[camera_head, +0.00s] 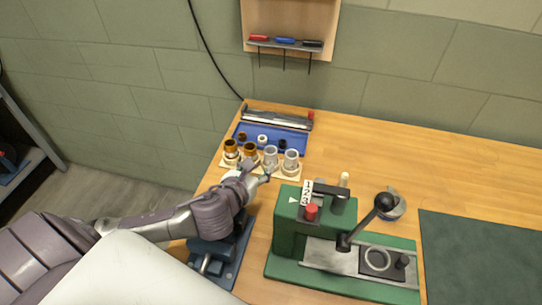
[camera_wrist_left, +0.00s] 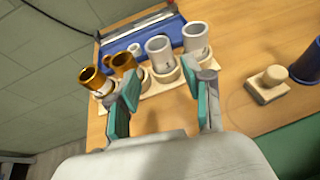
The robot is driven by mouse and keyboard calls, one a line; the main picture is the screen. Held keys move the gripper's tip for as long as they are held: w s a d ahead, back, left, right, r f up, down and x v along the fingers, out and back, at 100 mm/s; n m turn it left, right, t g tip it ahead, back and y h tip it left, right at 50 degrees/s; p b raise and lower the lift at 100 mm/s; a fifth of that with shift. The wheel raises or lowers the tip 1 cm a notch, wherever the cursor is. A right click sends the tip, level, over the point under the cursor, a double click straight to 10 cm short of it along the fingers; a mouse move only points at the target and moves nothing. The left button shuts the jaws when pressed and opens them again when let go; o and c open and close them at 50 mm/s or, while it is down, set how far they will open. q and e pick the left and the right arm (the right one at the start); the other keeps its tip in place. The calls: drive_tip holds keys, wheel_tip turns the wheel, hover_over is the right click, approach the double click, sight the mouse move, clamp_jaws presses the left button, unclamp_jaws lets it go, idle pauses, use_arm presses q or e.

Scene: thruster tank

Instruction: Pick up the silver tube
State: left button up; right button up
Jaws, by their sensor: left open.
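Two silver tubes stand upright in a pale wooden holder (camera_head: 287,175) near the table's left end. The left silver tube (camera_head: 270,156) and the right silver tube (camera_head: 291,160) stand beside two brass-coloured tubes (camera_head: 231,149). In the left wrist view the left silver tube (camera_wrist_left: 159,55) lies ahead between my open fingers, and the right silver tube (camera_wrist_left: 196,40) is above the right finger. My left gripper (camera_head: 257,172) is open and empty, just in front of the holder; it also shows in the left wrist view (camera_wrist_left: 163,100). My right gripper is not in view.
A blue tray (camera_head: 272,134) with small rings lies behind the holder. A green press (camera_head: 340,240) with a black-knobbed lever stands at the right front. A dark vise (camera_head: 222,245) is under my left arm. A dark green mat (camera_head: 475,255) covers the right; the table behind it is clear.

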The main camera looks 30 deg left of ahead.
sight(268, 157)
use_arm(q)
drive_tip(key=shift+w+f, duration=0.25)
drive_tip(key=shift+w, duration=0.35)
drive_tip(key=shift+w+a+f, duration=0.1)
drive_tip(key=shift+w, duration=0.15)
drive_tip(key=shift+x, duration=0.8)
drive_tip(key=x, duration=0.3)
drive_tip(key=shift+w+a+f, duration=0.1)
drive_tip(key=shift+w+f, duration=0.05)
drive_tip(key=shift+w, duration=0.25)
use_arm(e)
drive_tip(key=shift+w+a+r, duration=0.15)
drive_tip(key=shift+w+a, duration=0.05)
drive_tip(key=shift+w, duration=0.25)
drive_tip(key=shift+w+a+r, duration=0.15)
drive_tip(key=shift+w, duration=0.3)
use_arm(q)
drive_tip(key=shift+s, duration=0.1)
drive_tip(key=shift+c, duration=0.9)
drive_tip(key=c, duration=0.8)
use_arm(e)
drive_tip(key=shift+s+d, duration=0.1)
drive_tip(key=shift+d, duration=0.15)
